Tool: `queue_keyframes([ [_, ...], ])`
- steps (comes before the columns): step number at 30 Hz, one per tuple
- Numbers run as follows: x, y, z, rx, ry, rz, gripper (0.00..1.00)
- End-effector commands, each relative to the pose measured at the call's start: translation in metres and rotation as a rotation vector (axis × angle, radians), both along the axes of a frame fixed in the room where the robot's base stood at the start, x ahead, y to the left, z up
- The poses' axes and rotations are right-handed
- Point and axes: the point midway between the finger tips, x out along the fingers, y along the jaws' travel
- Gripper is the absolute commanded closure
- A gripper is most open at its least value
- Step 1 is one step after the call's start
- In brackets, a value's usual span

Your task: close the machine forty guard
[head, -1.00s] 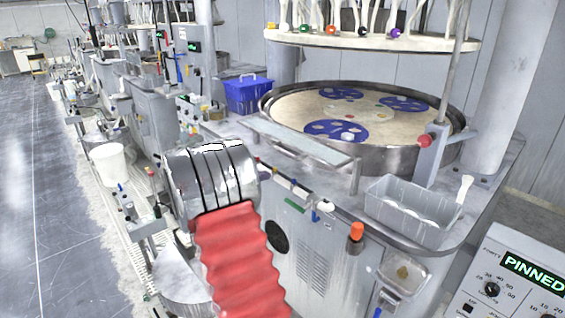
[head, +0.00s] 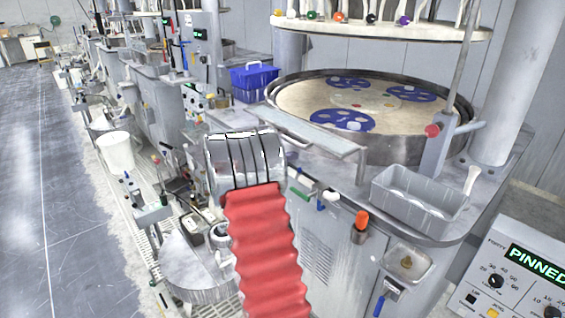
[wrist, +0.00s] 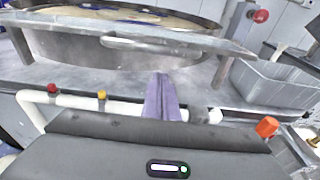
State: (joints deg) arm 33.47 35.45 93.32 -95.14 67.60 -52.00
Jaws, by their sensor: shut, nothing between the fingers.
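The guard (head: 310,132) is a flat, pale, framed panel along the front rim of the round platen (head: 385,150). It lies roughly level, with a post at its right end. In the wrist view the guard (wrist: 200,47) crosses the top, with a handle slot in its front edge. My gripper (wrist: 162,82) shows there as purplish fingers, shut and empty, pointing toward the guard from below it in the picture. I cannot tell whether they touch it. In the head view my own arm hides the gripper.
A grey tub (head: 415,205) and an orange knob (head: 361,220) are right of the guard. A red button (head: 432,130) sits on a bracket. A blue bin (head: 254,82) stands to the left. The control box (head: 520,275) reads "PINNED". The aisle floor (head: 60,200) at left is clear.

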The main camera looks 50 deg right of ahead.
Motion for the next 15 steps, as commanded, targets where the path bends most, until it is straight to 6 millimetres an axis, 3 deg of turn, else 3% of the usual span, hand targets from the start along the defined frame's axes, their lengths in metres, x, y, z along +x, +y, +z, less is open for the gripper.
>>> queue_keyframes([
  [6, 0.001, 0.005, 0.025, -0.001, -0.002, 0.001, 1.0],
  [15, 0.001, 0.005, 0.029, 0.0, -0.001, 0.001, 1.0],
])
